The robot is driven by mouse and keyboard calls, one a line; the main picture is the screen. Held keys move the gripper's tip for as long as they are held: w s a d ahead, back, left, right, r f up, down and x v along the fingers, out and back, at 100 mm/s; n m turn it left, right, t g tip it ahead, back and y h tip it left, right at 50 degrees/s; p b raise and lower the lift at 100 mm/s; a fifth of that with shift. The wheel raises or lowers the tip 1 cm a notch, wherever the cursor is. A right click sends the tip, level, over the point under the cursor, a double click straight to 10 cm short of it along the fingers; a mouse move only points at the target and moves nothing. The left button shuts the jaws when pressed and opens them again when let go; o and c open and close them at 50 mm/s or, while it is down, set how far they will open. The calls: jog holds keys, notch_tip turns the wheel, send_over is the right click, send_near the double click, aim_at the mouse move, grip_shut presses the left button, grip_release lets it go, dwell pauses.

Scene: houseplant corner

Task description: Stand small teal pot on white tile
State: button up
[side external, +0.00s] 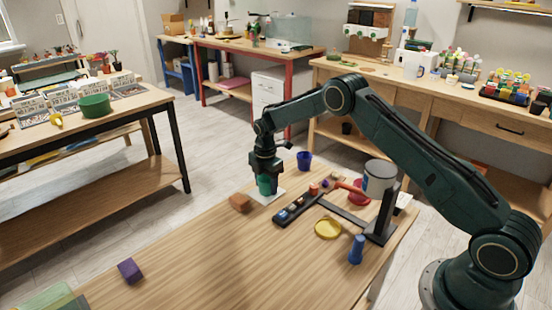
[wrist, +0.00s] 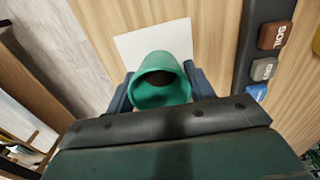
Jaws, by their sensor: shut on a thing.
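The small teal pot (wrist: 161,81) is between the two fingers of my gripper (wrist: 161,90) in the wrist view, with its open top facing the camera. My gripper is shut on it. In the side view the pot (side external: 265,185) hangs upright below my gripper (side external: 265,181), at the white tile. The white tile (side external: 268,199) lies flat on the wooden table, and part of it shows beyond the pot in the wrist view (wrist: 150,42). The pot's base is hidden in the wrist view, and I cannot tell whether it touches the tile.
An orange-brown block (side external: 240,203) lies just left of the tile. A dark rack with labelled blocks (side external: 297,210) lies to its right, and a blue pot (side external: 304,161) stands behind. A yellow dish (side external: 328,229), blue bottle-like piece (side external: 356,249) and purple cube (side external: 130,271) are farther off.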

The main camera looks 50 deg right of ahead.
jog(key=o, duration=1)
jog(key=shift+c, duration=0.2)
jog(key=shift+r, duration=0.1)
notch_tip(320, 180, up, 12)
dwell(0.3)
